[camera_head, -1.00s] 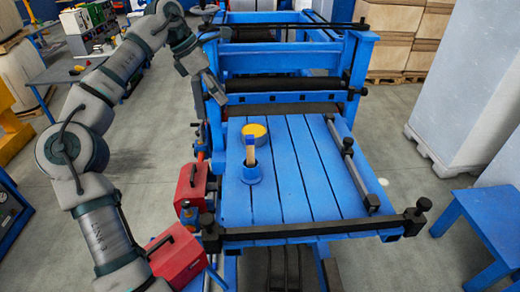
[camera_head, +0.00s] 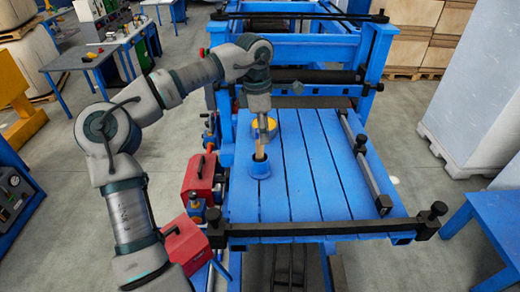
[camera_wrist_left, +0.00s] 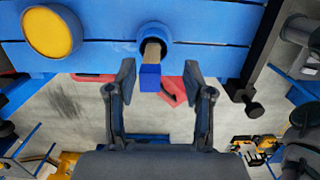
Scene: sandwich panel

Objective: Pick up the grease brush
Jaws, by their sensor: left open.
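The grease brush (camera_head: 259,153) stands upright in a blue cup (camera_head: 258,170) on the blue slatted table. In the left wrist view its wooden shaft and blue end (camera_wrist_left: 150,77) point out of the cup (camera_wrist_left: 155,32) toward my gripper. My left gripper (camera_head: 265,135) is above and just behind the brush in the head view, partly in front of the yellow-topped round tin (camera_head: 273,126). In the wrist view the two fingers of the left gripper (camera_wrist_left: 160,76) are apart, with the blue brush end between them in the picture. Contact is not visible. My right gripper is out of view.
The tin also shows in the left wrist view (camera_wrist_left: 49,31). A black bar (camera_head: 335,229) crosses the table's front edge. Red boxes (camera_head: 200,178) stand along its left side, and a roller frame (camera_head: 300,80) rises behind.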

